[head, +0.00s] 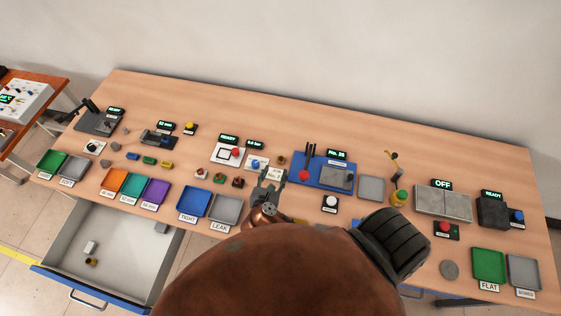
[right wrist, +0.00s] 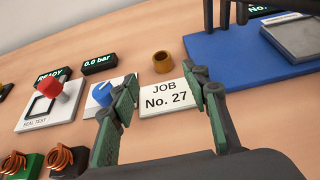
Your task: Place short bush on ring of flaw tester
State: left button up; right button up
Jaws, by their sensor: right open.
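A short brown-bronze bush (right wrist: 163,62) stands upright on the table behind the JOB No. 27 card (right wrist: 166,98) in the right wrist view. It also shows small in the head view (head: 281,160). My right gripper (right wrist: 161,78) is open and empty. Its fingers are above the card, with the bush beyond the tips and not touched. In the head view the right gripper (head: 271,178) is over the table's front middle. A label naming the flaw tester or its ring cannot be read. My left gripper is not in view.
A blue plate station (head: 322,174) is right of the bush. A white SEAL TEST unit (right wrist: 62,105) and a blue-knob unit (right wrist: 98,97) are left. Coil-topped blocks (right wrist: 66,160) stand in front. Blue (head: 193,203) and grey (head: 227,210) trays lie front left. An open drawer (head: 120,255) is below.

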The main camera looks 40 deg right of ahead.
aim_at(282, 157)
jog(key=shift+d+f, duration=0.25)
jog(key=shift+f, duration=0.05)
jog(key=x, duration=0.6)
jog(key=shift+w+d+r+p, duration=0.15)
jog(key=shift+d+r+p, duration=0.05)
jog(key=shift+r+p, duration=0.15)
jog(key=shift+w+d+f, duration=0.25)
jog(key=shift+d+f, duration=0.05)
jog(key=shift+d, duration=0.05)
jog(key=shift+c, duration=0.7)
grip_shut()
